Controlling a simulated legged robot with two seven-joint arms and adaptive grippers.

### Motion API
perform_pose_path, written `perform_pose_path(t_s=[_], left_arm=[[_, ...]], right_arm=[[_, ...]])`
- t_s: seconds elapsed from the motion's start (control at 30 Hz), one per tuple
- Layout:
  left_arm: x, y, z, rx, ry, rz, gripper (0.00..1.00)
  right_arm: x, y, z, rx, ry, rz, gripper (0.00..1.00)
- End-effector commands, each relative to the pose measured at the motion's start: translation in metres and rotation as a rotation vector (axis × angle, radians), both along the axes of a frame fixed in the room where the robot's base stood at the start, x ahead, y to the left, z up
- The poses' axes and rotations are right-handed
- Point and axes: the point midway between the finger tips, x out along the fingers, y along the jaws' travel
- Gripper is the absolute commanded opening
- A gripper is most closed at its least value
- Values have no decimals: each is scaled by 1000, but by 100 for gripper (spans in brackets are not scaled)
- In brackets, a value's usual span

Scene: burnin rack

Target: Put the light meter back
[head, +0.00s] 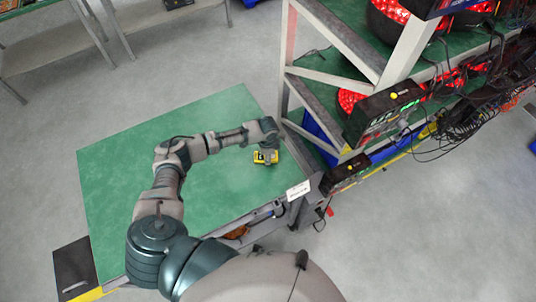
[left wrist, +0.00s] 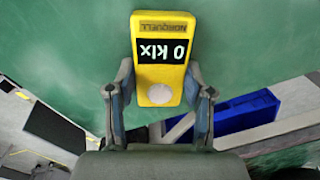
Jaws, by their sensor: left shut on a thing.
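The light meter (head: 265,157) is a small yellow device near the right edge of the green table (head: 130,170). In the left wrist view the light meter (left wrist: 162,75) has a black display reading "0 klx", upside down, a brand label and a pale round sensor. My left gripper (head: 267,147) is shut on it, with one finger on each side, as the left wrist view shows at the gripper (left wrist: 161,95). I cannot tell whether the meter touches the table top. My right gripper is not in view.
A rack (head: 335,45) with green shelves, red lit lamps and cables stands close on the right. A blue bin (head: 322,133) is under its shelf, and the blue shape (left wrist: 235,112) shows in the left wrist view. A white label (head: 298,190) is at the table's corner. Most of the table is clear.

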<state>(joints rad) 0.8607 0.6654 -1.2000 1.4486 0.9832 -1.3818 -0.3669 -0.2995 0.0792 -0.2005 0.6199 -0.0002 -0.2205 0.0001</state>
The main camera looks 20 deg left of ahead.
Motion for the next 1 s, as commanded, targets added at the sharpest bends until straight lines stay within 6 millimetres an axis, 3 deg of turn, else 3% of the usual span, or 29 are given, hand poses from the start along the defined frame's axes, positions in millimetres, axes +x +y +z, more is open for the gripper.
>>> perform_pose_path(t_s=[0.03, 0.07, 0.17, 0.57, 0.67, 1.0], left_arm=[[0, 1, 0, 1, 0, 0, 14], [0, 1, 0, 1, 0, 0, 54], [0, 1, 0, 1, 0, 0, 79], [0, 0, 4, -1, 0, 0, 81], [0, -1, 16, -2, -1, -1, 81], [-3, -1, 86, 0, -2, -1, 81]], right_arm=[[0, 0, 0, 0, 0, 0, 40], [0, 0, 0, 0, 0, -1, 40], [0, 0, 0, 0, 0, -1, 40], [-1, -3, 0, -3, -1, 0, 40], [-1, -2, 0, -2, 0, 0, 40], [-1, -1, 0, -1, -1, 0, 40]])
